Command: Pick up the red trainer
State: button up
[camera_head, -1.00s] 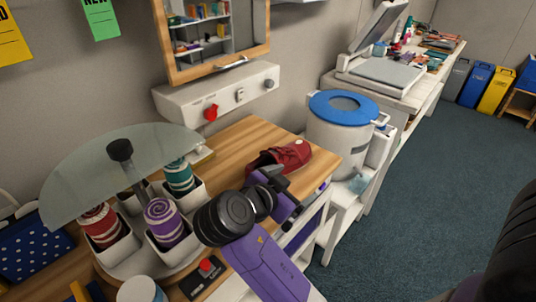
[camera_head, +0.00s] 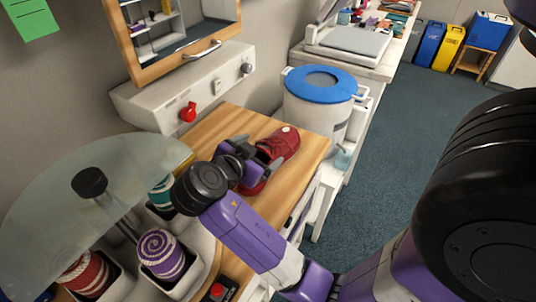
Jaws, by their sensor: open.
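The red trainer (camera_head: 279,143) lies on the wooden counter, its white-marked end toward the back right. My gripper (camera_head: 252,157) is at the trainer's near left side, with its dark jaws spread by the shoe. It is open, and I cannot tell whether the jaws touch the shoe. My gripper and wrist hide part of the trainer's near left side.
A rotating holder with rolled towels (camera_head: 162,254) under a glass disc (camera_head: 85,190) stands at the left. A bin with a blue lid (camera_head: 320,84) is right of the counter (camera_head: 306,160). A wall panel with a red knob (camera_head: 188,112) is behind. Open floor lies right.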

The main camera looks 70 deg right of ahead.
jog(key=x, duration=0.4)
jog(key=shift+f, duration=0.2)
jog(key=shift+c, duration=0.4)
jog(key=c, duration=1.7)
jog(key=shift+r, duration=0.1)
